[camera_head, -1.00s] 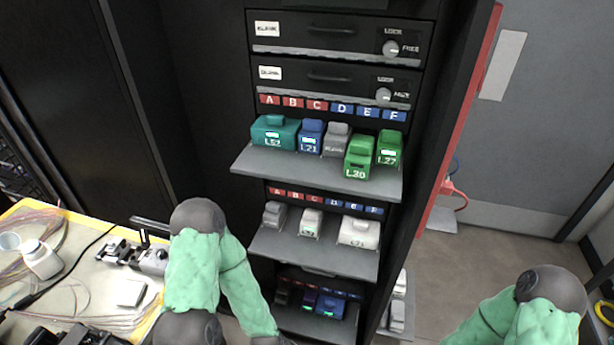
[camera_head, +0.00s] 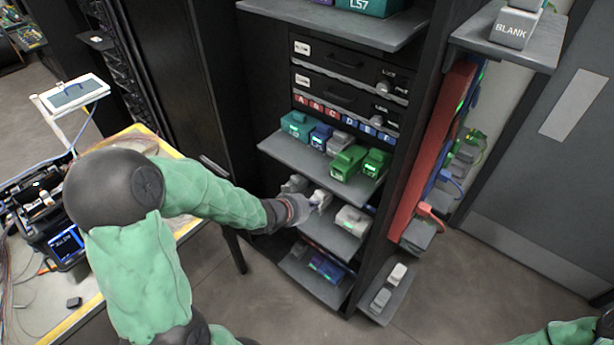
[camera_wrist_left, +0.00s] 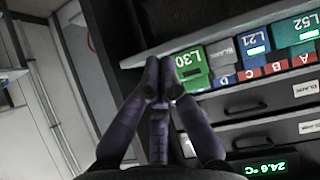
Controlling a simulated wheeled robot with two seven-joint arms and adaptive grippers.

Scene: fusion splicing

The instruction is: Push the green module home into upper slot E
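The green module L30 (camera_head: 347,162) sits on the upper shelf (camera_head: 276,149) under label E and sticks out further forward than the green module L27 (camera_head: 376,163) beside it. My left gripper (camera_head: 311,202) reaches in from the left, appearing below L30 and over the lower shelf's modules in the head view. In the wrist view, which is upside down, the gripper fingertips (camera_wrist_left: 161,78) are together with nothing between them, close beside L30 (camera_wrist_left: 190,68) and overlapping its edge. Contact cannot be told. My right gripper is out of the picture; only its arm shows at the lower right.
A teal L52 (camera_head: 296,124), blue L21 (camera_head: 321,136) and grey blank module (camera_head: 340,142) share the upper shelf. The lower shelf (camera_head: 335,238) holds pale modules. A red-edged panel (camera_head: 430,150) stands right of the rack. A worktable with equipment (camera_head: 62,240) is at left.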

